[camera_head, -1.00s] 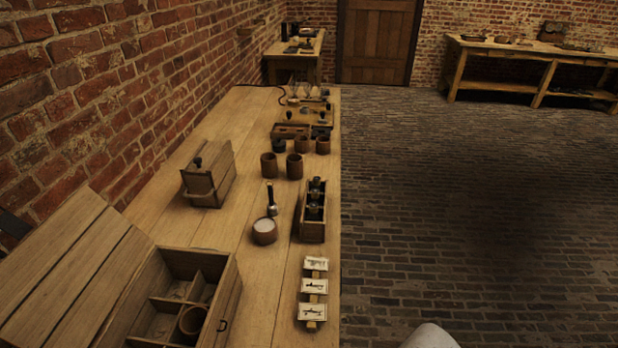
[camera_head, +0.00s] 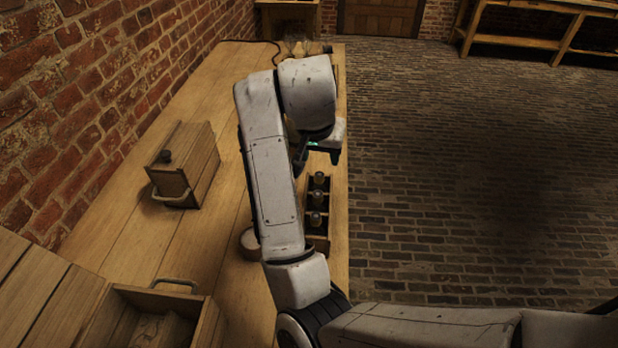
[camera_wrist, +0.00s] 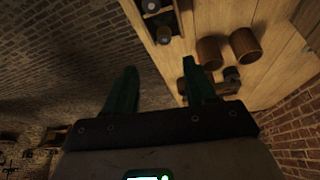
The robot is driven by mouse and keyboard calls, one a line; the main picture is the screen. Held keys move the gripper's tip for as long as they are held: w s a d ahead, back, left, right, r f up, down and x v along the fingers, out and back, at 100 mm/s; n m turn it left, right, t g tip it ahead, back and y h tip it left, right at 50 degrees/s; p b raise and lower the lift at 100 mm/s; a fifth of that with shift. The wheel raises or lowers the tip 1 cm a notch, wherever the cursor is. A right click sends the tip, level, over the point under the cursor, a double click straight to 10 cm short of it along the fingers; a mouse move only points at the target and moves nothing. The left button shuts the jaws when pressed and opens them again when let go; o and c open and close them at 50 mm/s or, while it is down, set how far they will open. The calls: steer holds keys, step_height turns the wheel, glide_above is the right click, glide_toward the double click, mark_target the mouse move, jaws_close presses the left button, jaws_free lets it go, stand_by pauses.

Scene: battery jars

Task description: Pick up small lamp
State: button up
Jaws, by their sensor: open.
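I cannot pick out the small lamp for certain in either view. My gripper (camera_wrist: 160,68) is open and empty in the wrist view, its two dark green fingers apart over the bench edge and the floor beyond. In the wrist view a small dark round item (camera_wrist: 232,74) stands near two brown jars (camera_wrist: 244,44). A low wooden piece (camera_wrist: 226,88) lies near the right finger and is partly hidden by it. In the head view my arm hides most of the far bench, and the gripper is only partly seen.
A wooden rack (camera_head: 317,240) holding dark-topped bottles (camera_head: 316,220) stands by the bench's right edge; it also shows in the wrist view (camera_wrist: 168,38). A lidded wooden box (camera_head: 190,165) is on the left, an open compartment box (camera_head: 205,325) in front. Brick wall borders the left.

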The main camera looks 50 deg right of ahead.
steer(key=b, duration=0.3)
glide_above(319, 175)
steer(key=a, duration=0.2)
step_height(319, 175, down, 4)
steer(key=shift+s+x, duration=0.2)
steer(key=shift+x, duration=0.75)
steer(key=shift+s+x, duration=0.2)
steer(key=shift+x, duration=0.75)
steer(key=shift+s+x, duration=0.2)
steer(key=shift+x, duration=0.75)
steer(key=shift+a+f, duration=0.1)
steer(key=shift+c, duration=0.5)
jaws_close()
